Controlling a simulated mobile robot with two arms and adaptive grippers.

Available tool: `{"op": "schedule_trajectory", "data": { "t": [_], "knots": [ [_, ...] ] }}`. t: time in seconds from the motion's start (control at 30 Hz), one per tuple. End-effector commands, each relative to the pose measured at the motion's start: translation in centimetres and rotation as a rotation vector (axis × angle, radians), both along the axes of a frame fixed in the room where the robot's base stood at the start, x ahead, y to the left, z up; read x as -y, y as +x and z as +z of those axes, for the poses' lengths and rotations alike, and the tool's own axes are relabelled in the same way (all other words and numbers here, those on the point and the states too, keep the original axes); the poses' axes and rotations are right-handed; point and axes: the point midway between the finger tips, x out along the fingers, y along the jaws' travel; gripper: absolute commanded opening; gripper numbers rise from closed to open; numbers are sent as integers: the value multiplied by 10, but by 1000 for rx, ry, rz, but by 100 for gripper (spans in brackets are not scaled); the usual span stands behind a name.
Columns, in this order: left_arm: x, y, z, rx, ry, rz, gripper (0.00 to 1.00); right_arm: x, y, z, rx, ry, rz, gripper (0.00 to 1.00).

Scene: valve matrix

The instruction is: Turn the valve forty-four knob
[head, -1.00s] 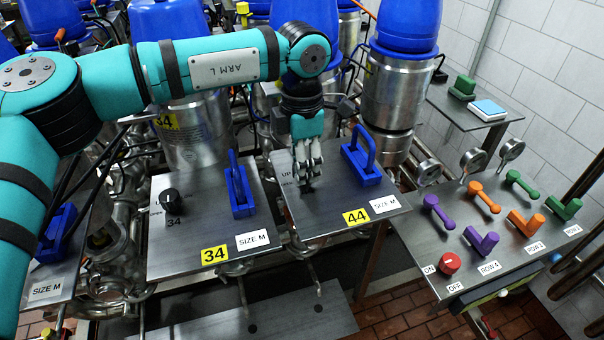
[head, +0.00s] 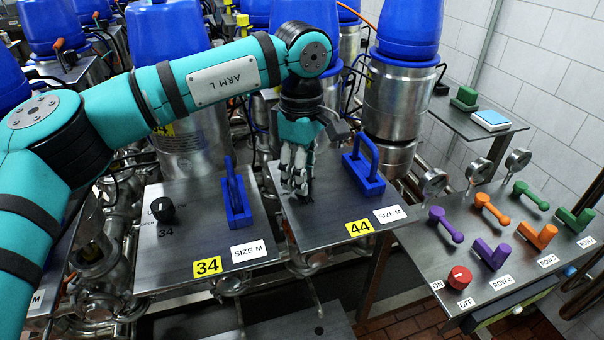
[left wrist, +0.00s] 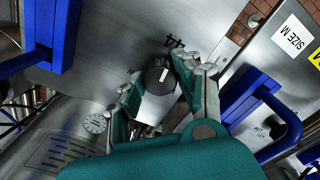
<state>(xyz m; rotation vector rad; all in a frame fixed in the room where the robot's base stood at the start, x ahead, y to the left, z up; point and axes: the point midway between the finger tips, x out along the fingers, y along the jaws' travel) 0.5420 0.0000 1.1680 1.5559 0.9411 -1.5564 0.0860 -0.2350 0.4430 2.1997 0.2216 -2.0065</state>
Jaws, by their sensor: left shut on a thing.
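The valve forty-four plate (head: 325,225) carries a yellow 44 label (head: 359,228). My left gripper (head: 301,193) points down at the left part of this plate, and its fingers hide the knob in the head view. In the left wrist view, the black knob (left wrist: 157,76) with a white pointer mark sits between the fingers of my left gripper (left wrist: 163,84), near an upside-down printed 44. The gripper is shut on the knob. My right gripper is in neither view.
A blue handle (head: 366,178) stands on the plate right of my gripper. The 34 plate (head: 185,245) to the left has a black knob (head: 162,209) and a blue handle (head: 236,200). A control panel (head: 460,225) with coloured levers stands at the right.

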Motion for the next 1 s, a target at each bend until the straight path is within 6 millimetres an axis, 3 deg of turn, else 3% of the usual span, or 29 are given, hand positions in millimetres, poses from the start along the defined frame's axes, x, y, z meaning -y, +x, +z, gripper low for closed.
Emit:
{"op": "schedule_trajectory", "data": {
  "t": [0.77, 0.8, 0.93, 1.0],
  "knots": [
    [0, 1, 1, 4, -1, -98, 2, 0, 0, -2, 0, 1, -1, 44],
    [0, 1, 1, 4, -1, -98, 38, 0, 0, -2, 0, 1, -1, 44],
    [0, 1, 1, 3, -1, -98, 55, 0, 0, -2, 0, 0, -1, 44],
    [0, 1, 1, 2, -1, -98, 57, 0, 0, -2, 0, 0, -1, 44]
  ]
}}
